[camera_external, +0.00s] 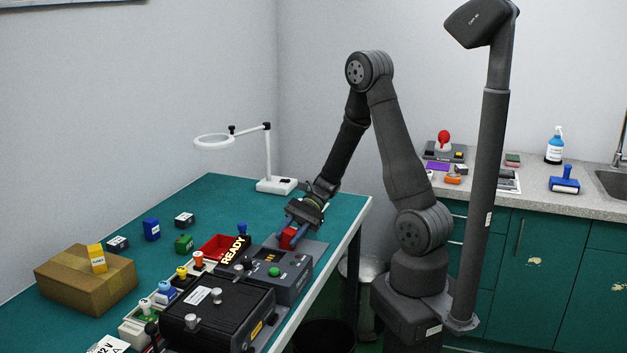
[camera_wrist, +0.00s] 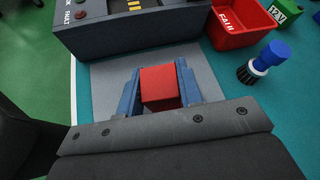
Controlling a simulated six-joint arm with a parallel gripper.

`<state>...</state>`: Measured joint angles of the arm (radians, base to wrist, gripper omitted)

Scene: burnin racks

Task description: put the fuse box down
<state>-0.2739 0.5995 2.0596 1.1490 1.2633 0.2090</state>
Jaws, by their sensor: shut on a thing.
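The fuse box appears to be the plain red block (camera_external: 288,236) at my gripper. In the wrist view the red block (camera_wrist: 160,87) sits between two blue fingers. My gripper (camera_wrist: 158,68) is shut on it, with one finger along each side. In the external view my gripper (camera_external: 290,230) points down near the right edge of the green table. A flat grey pad (camera_wrist: 108,78) lies under the gripper, and it also shows in the external view (camera_external: 314,250). I cannot tell whether the block touches the pad. The block's lower part is hidden.
A dark tester (camera_external: 275,271) stands beside the pad, close to the block. A red FAIL bin (camera_wrist: 238,30) and a blue-topped knob-like piece (camera_wrist: 262,62) are to the right in the wrist view. A lamp (camera_external: 275,185) stands behind. Bare table lies around the lamp.

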